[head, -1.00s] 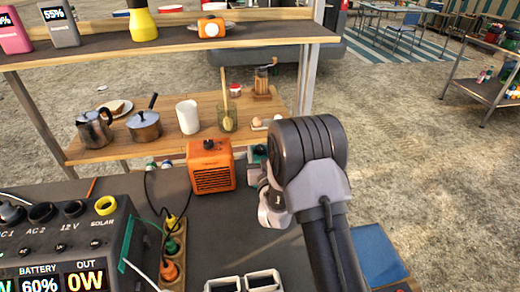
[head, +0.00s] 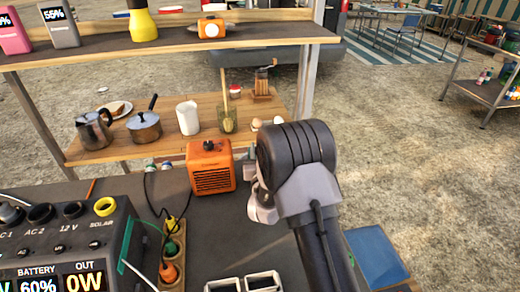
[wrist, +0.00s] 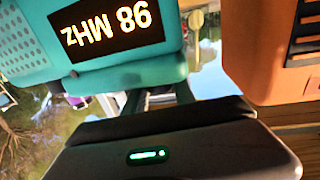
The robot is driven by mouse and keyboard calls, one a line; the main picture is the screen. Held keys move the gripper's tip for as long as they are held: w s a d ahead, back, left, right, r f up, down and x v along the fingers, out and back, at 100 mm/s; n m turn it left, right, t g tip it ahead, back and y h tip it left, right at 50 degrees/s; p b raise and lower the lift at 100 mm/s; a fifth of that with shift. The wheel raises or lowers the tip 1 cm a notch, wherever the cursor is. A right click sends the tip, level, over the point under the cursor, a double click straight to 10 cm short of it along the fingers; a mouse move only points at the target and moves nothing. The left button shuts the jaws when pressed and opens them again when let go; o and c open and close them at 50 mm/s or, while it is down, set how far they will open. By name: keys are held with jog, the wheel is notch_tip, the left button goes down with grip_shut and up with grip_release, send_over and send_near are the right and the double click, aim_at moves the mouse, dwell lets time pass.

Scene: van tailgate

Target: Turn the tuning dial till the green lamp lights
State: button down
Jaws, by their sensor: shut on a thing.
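The teal radio (wrist: 120,40) fills the upper left of the wrist view, upside down there. Its lit display (wrist: 107,27) reads 98 MHz. My gripper (wrist: 165,108) is at the radio's top side, shut on what seems to be the tuning dial; the dark jaws hide the dial itself. A green bar glows on the dark housing closest to the camera, which looks like part of my gripper. I see no lamp on the radio's visible face. In the head view my arm hides the radio and the jaws.
An orange heater (head: 211,172) with a dark knob stands close beside the radio; it also fills the right of the wrist view (wrist: 265,55). A power station (head: 75,235) and a socket strip (head: 176,255) with cables lie left.

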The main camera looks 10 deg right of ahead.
jog(key=shift+m+g+h, duration=0.5)
jog(key=shift+m+h, duration=0.8)
jog(key=shift+h, duration=0.6)
jog(key=c, duration=1)
grip_release()
jog(key=shift+c, duration=0.2)
jog(key=p+v, duration=0.2)
jog(key=v, duration=1.5)
jog(key=shift+s, duration=0.2)
